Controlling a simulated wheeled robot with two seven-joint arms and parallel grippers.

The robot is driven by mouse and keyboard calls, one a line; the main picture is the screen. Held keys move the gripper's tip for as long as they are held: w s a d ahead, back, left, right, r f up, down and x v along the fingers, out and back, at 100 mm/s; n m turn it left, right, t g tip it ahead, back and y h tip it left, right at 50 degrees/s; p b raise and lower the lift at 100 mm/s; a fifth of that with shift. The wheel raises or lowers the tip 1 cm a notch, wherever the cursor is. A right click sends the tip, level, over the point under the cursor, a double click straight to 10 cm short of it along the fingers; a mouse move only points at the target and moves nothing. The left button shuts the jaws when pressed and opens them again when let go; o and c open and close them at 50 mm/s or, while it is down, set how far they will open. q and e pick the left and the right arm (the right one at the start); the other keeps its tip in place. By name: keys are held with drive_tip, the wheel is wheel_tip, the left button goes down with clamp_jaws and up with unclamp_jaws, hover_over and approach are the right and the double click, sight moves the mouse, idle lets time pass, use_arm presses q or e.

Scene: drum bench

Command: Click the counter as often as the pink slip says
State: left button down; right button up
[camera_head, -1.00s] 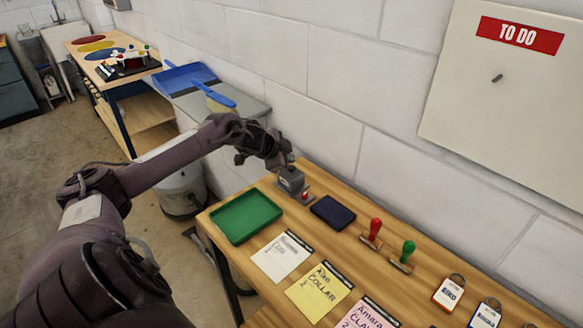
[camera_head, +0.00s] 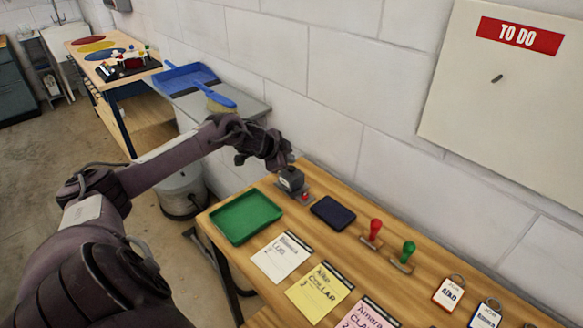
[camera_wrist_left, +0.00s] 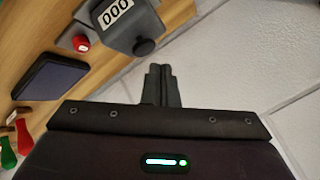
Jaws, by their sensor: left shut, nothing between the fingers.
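The counter (camera_head: 290,180) is a small grey device at the back of the wooden bench. In the left wrist view the counter (camera_wrist_left: 125,22) shows "000", with a red button (camera_wrist_left: 81,43) on one side and a black knob (camera_wrist_left: 144,46) on the other. My left gripper (camera_head: 284,164) is at the counter's wall side; its fingers (camera_wrist_left: 160,72) are shut and empty, close to the black knob. I cannot tell whether they touch. The pink slip (camera_head: 368,314) is cut off by the bottom edge; "Amara", "CLA" and a "2" show. My right gripper is out of view.
A green tray (camera_head: 246,216), a dark ink pad (camera_head: 333,212), a red stamp (camera_head: 373,232) and a green stamp (camera_head: 405,256) stand near the counter. A white slip (camera_head: 282,258) and a yellow slip (camera_head: 320,291) lie in front. The wall (camera_head: 330,110) is close behind.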

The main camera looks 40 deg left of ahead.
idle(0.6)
use_arm(q)
drive_tip(key=shift+f, duration=0.45)
drive_tip(key=shift+f+b, duration=0.3)
drive_tip(key=shift+f, duration=0.2)
idle(0.4)
drive_tip(key=shift+r+p, duration=1)
wheel_tip(320, 180, up, 6)
drive_tip(key=p, duration=0.5)
drive_tip(key=shift+p, duration=0.35)
idle(2.0)
